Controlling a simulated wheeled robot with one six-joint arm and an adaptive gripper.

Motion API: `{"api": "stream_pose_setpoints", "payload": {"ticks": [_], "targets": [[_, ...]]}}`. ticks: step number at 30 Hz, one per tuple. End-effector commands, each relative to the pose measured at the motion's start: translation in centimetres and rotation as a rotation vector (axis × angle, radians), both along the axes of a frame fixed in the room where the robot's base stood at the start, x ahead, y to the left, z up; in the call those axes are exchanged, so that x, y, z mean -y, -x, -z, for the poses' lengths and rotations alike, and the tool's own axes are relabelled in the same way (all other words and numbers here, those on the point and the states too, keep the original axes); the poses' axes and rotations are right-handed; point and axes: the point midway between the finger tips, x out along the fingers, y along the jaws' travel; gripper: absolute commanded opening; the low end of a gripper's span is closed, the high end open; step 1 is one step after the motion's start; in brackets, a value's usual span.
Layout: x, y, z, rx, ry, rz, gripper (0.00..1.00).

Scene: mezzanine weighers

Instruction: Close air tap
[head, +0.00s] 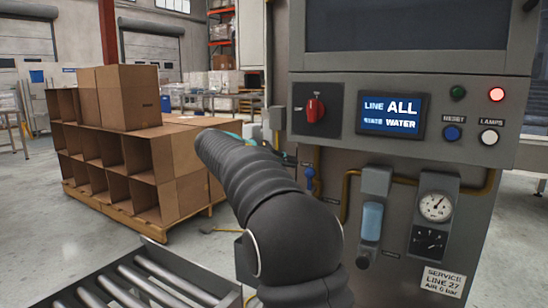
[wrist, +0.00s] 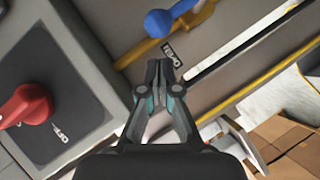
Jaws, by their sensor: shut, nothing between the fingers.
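The air tap has a blue handle (head: 309,179), seen on the left side of the machine's front, beside a brass pipe. In the wrist view the rounded end of the blue handle (wrist: 158,23) is at the top, and the handle appears to lie roughly along the yellow pipe (wrist: 136,54). My gripper (wrist: 160,65) is shut and empty, with its fingertips a short way below the handle end in that picture, apparently apart from it. In the head view my dark arm hides most of the gripper. The tap's body is cut off in the wrist view.
A red rotary switch (head: 315,109) sits above the tap; it also shows in the wrist view (wrist: 27,105). A blue filter bowl (head: 371,221) and a gauge (head: 436,206) are right of the tap. A roller conveyor (head: 130,285) is at front left, cardboard boxes (head: 128,98) behind.

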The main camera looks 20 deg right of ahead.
Motion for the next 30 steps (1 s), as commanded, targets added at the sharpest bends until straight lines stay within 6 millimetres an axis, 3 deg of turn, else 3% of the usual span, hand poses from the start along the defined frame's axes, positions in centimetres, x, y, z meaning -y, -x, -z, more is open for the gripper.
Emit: {"api": "stream_pose_setpoints", "payload": {"ticks": [9, 30], "targets": [[1.5, 1.3, 1.3, 0.000, 0.000, 0.000, 0.00], [1.1, 1.5, 1.2, 0.046, -0.034, -0.010, 0.00]]}}
